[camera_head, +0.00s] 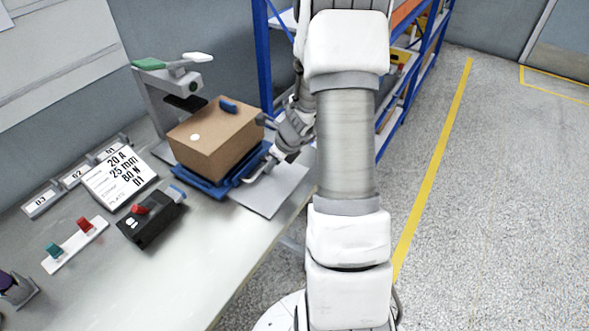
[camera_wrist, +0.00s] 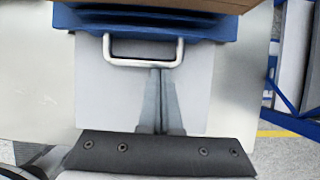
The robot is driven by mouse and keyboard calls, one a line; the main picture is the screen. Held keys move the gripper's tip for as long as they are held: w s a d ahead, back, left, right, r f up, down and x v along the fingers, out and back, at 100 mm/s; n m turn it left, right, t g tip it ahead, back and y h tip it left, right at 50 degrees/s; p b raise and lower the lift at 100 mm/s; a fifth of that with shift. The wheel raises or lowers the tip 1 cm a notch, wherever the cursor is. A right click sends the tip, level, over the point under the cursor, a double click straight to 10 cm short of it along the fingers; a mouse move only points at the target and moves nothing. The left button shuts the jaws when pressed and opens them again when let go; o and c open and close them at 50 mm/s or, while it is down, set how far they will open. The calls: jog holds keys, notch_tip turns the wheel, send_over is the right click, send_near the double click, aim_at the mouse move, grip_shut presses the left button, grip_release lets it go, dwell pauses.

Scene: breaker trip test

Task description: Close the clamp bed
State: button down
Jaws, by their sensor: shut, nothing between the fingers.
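The clamp bed is a blue sliding tray (camera_head: 205,184) on a grey base plate at the table's right edge. A brown box (camera_head: 213,141) with a blue piece on top sits on it. The bed's silver bar handle shows in the wrist view (camera_wrist: 109,50), on the blue front edge (camera_wrist: 90,22). My gripper (camera_head: 268,152) is at the handle side of the bed. In the wrist view my gripper (camera_wrist: 160,72) is shut and empty, its fingertips at the handle's front bar. I cannot tell whether they touch it.
A grey stand (camera_head: 152,100) with a green and white lever rises behind the box. Left on the table are a label card (camera_head: 120,180), a black device with a red switch (camera_head: 148,218), and a white strip with red and green switches (camera_head: 75,246). A blue shelf stands behind my arm.

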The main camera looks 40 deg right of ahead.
jog(key=w+a+p, duration=0.1)
jog(key=w, duration=0.2)
jog(key=w+a+p, duration=0.1)
jog(key=w+p, duration=0.1)
jog(key=w, duration=0.1)
jog(key=w+a+p, duration=0.1)
jog(key=w+a, duration=0.1)
jog(key=w, duration=0.1)
jog(key=shift+w+p, duration=0.35)
jog(key=shift+w, duration=0.05)
jog(key=shift+r, duration=0.1)
